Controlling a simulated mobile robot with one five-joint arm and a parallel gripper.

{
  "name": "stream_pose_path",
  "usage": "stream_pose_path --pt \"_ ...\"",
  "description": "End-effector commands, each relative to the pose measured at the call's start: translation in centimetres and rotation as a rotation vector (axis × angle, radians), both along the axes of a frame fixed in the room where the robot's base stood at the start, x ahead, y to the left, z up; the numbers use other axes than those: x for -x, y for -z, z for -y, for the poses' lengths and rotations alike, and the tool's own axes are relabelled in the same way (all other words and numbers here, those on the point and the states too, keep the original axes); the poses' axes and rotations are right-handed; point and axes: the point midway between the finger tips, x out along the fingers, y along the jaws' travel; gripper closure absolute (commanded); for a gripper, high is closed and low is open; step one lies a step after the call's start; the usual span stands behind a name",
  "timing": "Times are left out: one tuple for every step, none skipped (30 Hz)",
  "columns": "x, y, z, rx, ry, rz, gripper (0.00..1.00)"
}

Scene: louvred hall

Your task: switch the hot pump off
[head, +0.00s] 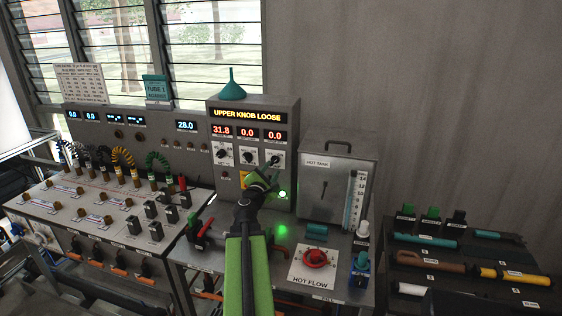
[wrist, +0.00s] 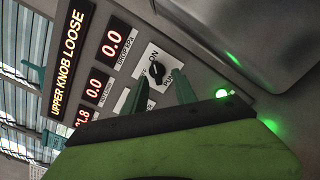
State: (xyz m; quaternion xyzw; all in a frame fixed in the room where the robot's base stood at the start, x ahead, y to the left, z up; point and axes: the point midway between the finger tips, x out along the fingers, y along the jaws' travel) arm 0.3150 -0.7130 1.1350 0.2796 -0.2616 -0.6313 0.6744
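The pump knob (head: 275,159) is a black rotary knob on a white plate, rightmost of three on the grey control cabinet. In the wrist view the knob (wrist: 156,71) sits beside the printed words ON and PUMP. My gripper (head: 271,170) is raised just in front of and below this knob. In the wrist view my gripper (wrist: 161,74) has its two teal fingers apart, with the knob showing between their tips. Contact cannot be told. A green lamp (head: 282,194) glows below the knob, also in the wrist view (wrist: 223,94).
The cabinet display (head: 248,115) reads UPPER KNOB LOOSE; the readouts below show 31.8, 0.0 and 0.0. A grey hot tank (head: 332,180) stands close on the right. A red HOT FLOW knob (head: 316,258) is on the bench. A teal funnel (head: 231,84) tops the cabinet.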

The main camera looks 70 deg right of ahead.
Motion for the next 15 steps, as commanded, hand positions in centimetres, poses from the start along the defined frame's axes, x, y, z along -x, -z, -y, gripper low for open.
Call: stream_pose_path --pt "-0.4 0.0 0.2 0.000 -0.004 0.000 0.66" --pt "-0.6 0.0 0.2 0.000 -0.007 0.000 0.66" --pt "-0.7 0.0 0.4 0.000 -0.010 0.000 0.66" --pt "-0.9 0.0 0.4 0.000 -0.011 0.000 0.66" --pt "-1.0 0.0 0.5 0.000 -0.013 0.000 0.66" --pt "-1.1 0.0 0.7 0.000 -0.016 0.000 0.66" --pt "-1.2 0.0 0.8 0.000 -0.017 0.000 0.66" --pt "-1.3 0.0 0.9 0.000 -0.017 0.000 0.66" --pt "-1.3 0.0 1.1 0.000 -0.018 0.000 0.66" --pt "-1.4 0.0 1.3 0.000 -0.018 0.000 0.66" --pt "-1.4 0.0 1.8 0.000 -0.018 0.000 0.66" --pt "-1.4 0.0 2.4 0.000 -0.017 0.000 0.66" --pt "-1.4 0.0 2.7 0.000 -0.017 0.000 0.66" --pt "-1.4 0.0 3.1 0.000 -0.017 0.000 0.66" --pt "-1.4 0.0 3.6 0.001 -0.016 0.000 0.66"
